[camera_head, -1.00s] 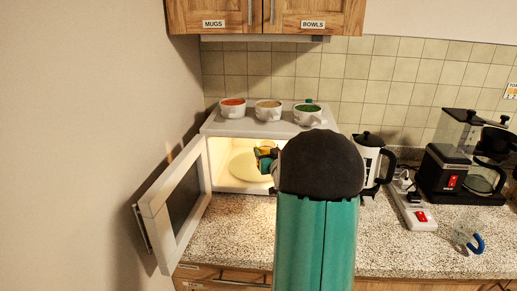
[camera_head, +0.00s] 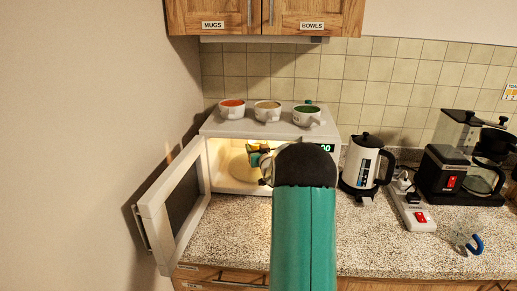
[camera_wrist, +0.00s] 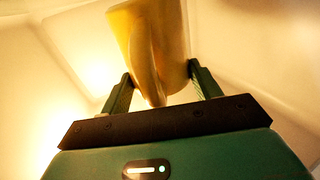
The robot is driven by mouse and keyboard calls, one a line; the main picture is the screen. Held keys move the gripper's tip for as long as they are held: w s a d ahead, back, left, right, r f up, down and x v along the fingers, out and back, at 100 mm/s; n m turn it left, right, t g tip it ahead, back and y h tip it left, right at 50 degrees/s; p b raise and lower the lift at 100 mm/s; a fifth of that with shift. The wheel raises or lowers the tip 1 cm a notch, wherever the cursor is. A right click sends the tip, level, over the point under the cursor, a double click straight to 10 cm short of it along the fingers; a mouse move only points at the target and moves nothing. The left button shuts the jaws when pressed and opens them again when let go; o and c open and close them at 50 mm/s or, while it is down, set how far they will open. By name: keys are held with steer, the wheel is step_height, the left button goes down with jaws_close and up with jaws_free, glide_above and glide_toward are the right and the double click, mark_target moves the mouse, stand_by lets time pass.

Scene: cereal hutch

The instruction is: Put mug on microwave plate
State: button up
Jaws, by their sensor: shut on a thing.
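The microwave (camera_head: 225,128) stands on the counter with its door open and its inside lit. The pale round microwave plate (camera_head: 240,170) lies on its floor, partly hidden by my arm. My gripper (camera_wrist: 160,75) is shut on a yellow mug (camera_wrist: 150,35); the curved handle side faces the wrist camera between the fingers. In the head view the mug (camera_head: 254,147) is a small yellow shape inside the opening, above the plate. Whether it touches the plate cannot be told.
The open microwave door (camera_head: 178,205) stands out at left. Several filled bowls or cups (camera_head: 268,112) sit on top of the microwave. A kettle (camera_head: 360,165), power strip (camera_head: 412,208), coffee maker (camera_head: 450,165) and a clear mug with a blue handle (camera_head: 470,243) are at right.

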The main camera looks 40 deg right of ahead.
steer(key=shift+f, duration=0.55)
steer(key=o, duration=1.3)
steer(key=shift+f, duration=0.2)
steer(key=shift+r, duration=0.5)
steer(key=v, duration=1.2)
steer(key=shift+r, duration=0.25)
